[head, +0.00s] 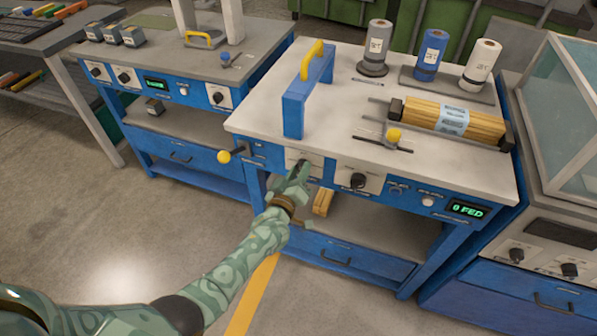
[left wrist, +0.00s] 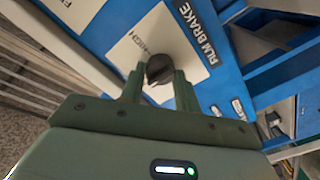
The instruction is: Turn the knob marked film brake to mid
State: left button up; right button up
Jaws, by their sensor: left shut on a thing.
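The film brake knob (left wrist: 159,68) is dark and round, on a white plate (left wrist: 138,42) beside a black label (left wrist: 195,52) reading FILM BRAKE in the left wrist view. My left gripper (left wrist: 158,76) is shut on this knob, with one green finger on each side of it. In the head view my left gripper (head: 300,172) is at the left white plate (head: 312,157) on the front of the middle bench, and it mostly hides the knob. I cannot tell the knob's exact setting. My right gripper is not in view.
Another black knob (head: 358,181) sits to the right on the same panel, before a green display (head: 467,210). A yellow-ended lever (head: 224,156) sticks out at the left. The benchtop carries a blue frame (head: 296,108), film rolls (head: 427,55) and a wood bundle (head: 480,124).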

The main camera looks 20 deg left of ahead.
pick_arm(q)
jog(key=shift+f, duration=0.1)
jog(key=o, duration=1)
jog(key=s+p, duration=0.5)
jog(key=s, duration=1.1)
jog(key=shift+s+a, duration=0.15)
jog(key=shift+a, duration=0.05)
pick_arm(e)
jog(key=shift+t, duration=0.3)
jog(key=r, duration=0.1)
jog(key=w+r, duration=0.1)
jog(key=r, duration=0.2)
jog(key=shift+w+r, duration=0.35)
